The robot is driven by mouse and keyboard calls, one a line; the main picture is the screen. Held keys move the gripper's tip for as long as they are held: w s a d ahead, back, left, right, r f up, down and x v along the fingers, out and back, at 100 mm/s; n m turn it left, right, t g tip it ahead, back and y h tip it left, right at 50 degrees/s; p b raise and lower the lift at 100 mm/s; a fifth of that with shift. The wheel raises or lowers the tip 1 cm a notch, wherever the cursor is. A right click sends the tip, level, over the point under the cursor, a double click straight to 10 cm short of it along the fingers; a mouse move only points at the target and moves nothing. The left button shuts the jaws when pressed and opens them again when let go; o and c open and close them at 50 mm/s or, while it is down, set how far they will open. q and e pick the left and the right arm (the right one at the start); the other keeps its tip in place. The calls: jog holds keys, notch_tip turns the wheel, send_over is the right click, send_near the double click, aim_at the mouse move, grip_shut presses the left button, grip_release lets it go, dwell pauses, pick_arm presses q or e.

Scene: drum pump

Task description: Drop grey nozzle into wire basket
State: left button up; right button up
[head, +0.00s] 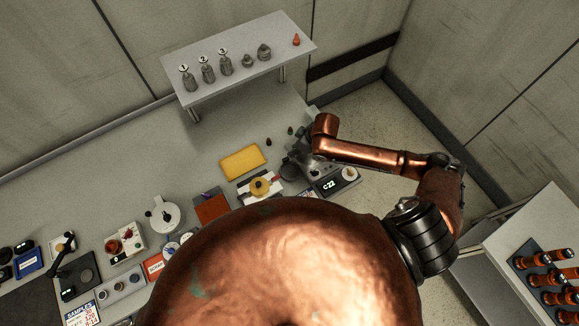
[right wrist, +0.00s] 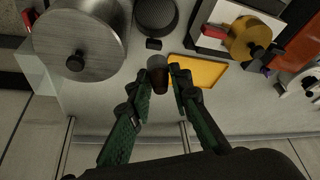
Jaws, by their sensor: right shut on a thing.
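My right gripper (right wrist: 160,68) is shut on a small nozzle (right wrist: 157,63), grey at the top and dark brownish lower down, between its green-padded fingertips. My left gripper is not in view.
A yellow tray (right wrist: 205,73) lies beside the gripper. A large metal cylinder with a knob (right wrist: 78,42) stands on its other side.

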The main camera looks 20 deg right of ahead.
jog(key=shift+s+d+f, duration=0.1)
jog(key=shift+f, duration=0.95)
notch_tip(320, 180, down, 4)
jog(key=b, duration=0.4)
jog(key=shift+b, duration=0.3)
jog(key=o, duration=0.8)
jog(key=shift+o, duration=0.2)
